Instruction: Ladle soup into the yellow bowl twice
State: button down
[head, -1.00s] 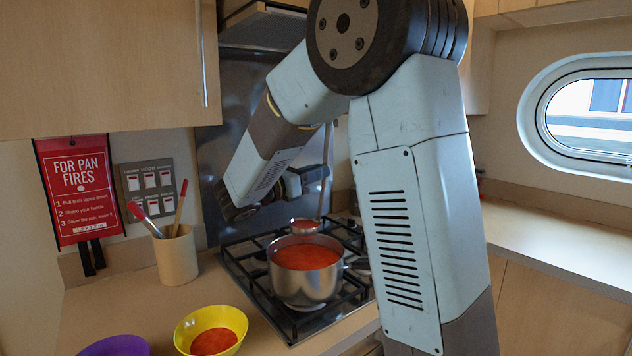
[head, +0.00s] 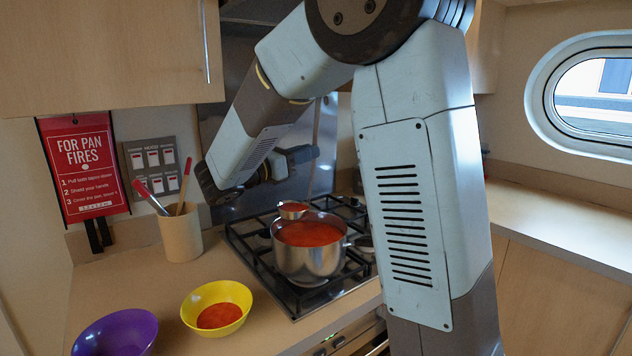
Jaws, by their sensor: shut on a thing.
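The yellow bowl (head: 238,293) stands on the counter at the lower left, with a pool of red soup in its bottom. The steel pot (head: 308,263) of red soup sits on the hob. The ladle (head: 293,210) is above the pot's back left rim, with red soup in its cup; I cannot tell whether it touches the rim. My gripper (head: 304,155) is behind and above the pot, shut on the ladle's handle, which rises from the cup. My forearm hides part of the area behind it.
A purple bowl (head: 118,332) stands left of the yellow bowl. A beige utensil pot (head: 181,235) stands at the back left of the hob (head: 255,252). Cupboards hang above. The counter on the right (head: 545,210) is clear.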

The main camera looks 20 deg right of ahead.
jog(key=s+r+v, duration=0.1)
jog(key=s+v, duration=0.1)
jog(key=v, duration=0.8)
jog(key=s+r+v, duration=0.1)
jog(key=v, duration=1)
jog(key=shift+s+r, duration=0.3)
jog(key=shift+s, duration=0.2)
jog(key=shift+d, duration=0.2)
notch_tip(320, 180, down, 9)
dwell(1.2)
jog(key=shift+s+f, duration=0.1)
jog(key=shift+f, duration=0.05)
